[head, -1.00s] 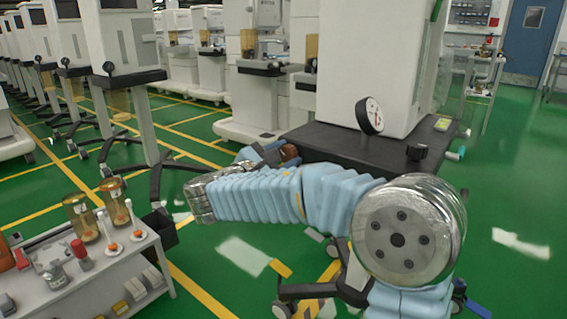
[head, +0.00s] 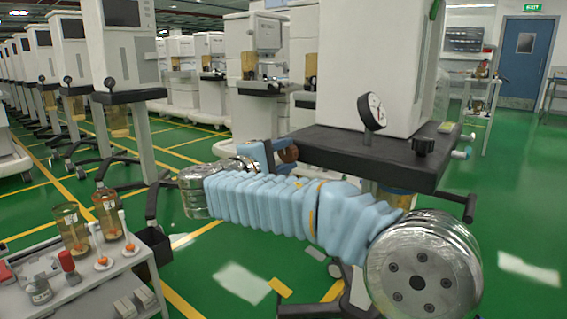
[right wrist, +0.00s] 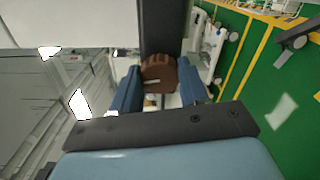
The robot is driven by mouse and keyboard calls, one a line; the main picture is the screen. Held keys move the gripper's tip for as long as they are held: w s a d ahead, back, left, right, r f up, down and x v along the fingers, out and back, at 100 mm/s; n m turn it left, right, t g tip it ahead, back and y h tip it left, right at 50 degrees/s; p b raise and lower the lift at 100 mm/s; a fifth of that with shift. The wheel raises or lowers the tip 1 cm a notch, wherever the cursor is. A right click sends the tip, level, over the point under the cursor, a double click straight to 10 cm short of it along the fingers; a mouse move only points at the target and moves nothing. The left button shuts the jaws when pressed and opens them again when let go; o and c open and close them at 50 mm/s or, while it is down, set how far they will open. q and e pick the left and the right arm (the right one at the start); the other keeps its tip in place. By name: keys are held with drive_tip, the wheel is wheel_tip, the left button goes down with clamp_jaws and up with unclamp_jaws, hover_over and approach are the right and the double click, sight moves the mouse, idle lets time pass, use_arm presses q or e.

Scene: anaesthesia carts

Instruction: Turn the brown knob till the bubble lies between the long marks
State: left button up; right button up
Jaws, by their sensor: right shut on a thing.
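The brown knob (right wrist: 160,74) sits at the edge of the dark cart shelf, with a pale line on its face. My right gripper (right wrist: 158,85) has its two blue fingers on either side of the knob and is shut on it. In the head view the knob (head: 288,153) shows as a small brown patch at the shelf's left end, beside my right gripper (head: 272,153). My left gripper is not in view. I cannot make out a bubble or long marks in either view.
The dark shelf (head: 330,150) carries a round white gauge (head: 372,111) and a black knob (head: 423,146). A side table (head: 75,300) with amber jars (head: 108,213) stands at lower left. More carts stand behind on the green floor.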

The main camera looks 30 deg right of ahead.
idle(0.3)
drive_tip(key=o, duration=1.1)
drive_tip(key=shift+c, duration=0.2)
drive_tip(key=v, duration=1.4)
drive_tip(key=shift+p, duration=0.4)
drive_tip(key=shift+d+f, duration=0.1)
